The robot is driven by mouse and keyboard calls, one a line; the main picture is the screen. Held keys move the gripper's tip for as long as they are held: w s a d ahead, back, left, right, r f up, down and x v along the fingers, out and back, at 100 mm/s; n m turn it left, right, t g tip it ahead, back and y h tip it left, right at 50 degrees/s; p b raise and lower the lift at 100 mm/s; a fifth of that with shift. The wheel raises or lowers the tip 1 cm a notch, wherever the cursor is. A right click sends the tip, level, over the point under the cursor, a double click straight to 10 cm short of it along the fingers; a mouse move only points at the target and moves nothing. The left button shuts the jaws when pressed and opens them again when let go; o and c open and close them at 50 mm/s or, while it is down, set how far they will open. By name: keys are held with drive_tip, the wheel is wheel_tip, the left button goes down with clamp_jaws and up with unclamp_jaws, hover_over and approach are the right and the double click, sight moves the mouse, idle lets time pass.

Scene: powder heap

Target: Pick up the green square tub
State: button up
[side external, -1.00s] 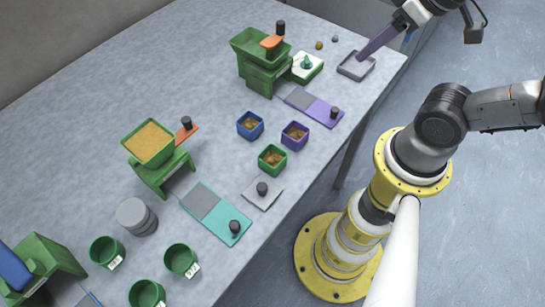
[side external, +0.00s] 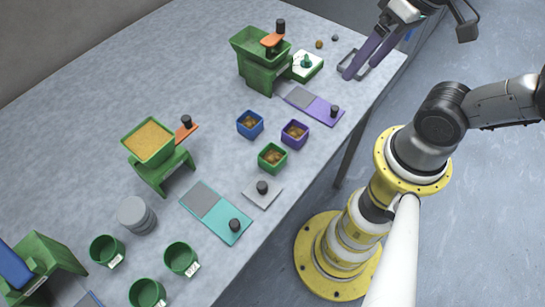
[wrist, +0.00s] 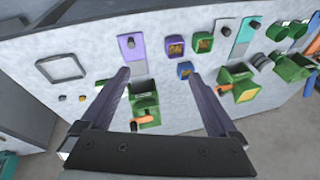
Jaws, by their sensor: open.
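The green square tub (side external: 272,158) stands upright on the table near its front edge and holds brown powder. It also shows in the wrist view (wrist: 202,43), toward the top. A blue square tub (side external: 250,125) and a purple square tub (side external: 295,134) stand close beside it, each with brown powder. My gripper (side external: 357,72) is open and empty, above the right end of the table, well away from the green tub. In the wrist view its two purple fingers (wrist: 165,85) are spread wide with nothing held between them.
A purple slide plate (side external: 316,107), a teal plate (side external: 220,222) and a grey plate (side external: 262,192) lie flat. A second hopper (side external: 150,145) and round green cups (side external: 181,260) are left.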

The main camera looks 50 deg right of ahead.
drive_tip(key=w+f+m+g+y, duration=0.1)
drive_tip(key=w+f+m+y, duration=0.1)
drive_tip(key=f+m+y, duration=0.1)
drive_tip(key=w+f+m+g+y, duration=0.1)
drive_tip(key=w+f+m+y, duration=0.2)
drive_tip(key=m, duration=0.4)
drive_tip(key=w+f+m+g+y, duration=0.1)
drive_tip(key=w+f+m+y, duration=0.2)
drive_tip(key=f+m+y, duration=0.2)
drive_tip(key=shift+w+a+f+m, duration=0.1)
drive_tip(key=shift+a+f+m, duration=0.1)
drive_tip(key=shift+f, duration=0.25)
drive_tip(key=shift+a+f+m, duration=0.2)
drive_tip(key=shift+f, duration=0.25)
approach(266, 164)
drive_tip(key=shift+w+d+f, duration=0.2)
drive_tip(key=shift+f, duration=0.5)
drive_tip(key=shift+r+x, duration=0.2)
drive_tip(key=shift+x, duration=2.4)
drive_tip(key=shift+a, duration=0.1)
drive_tip(key=c, duration=1.5)
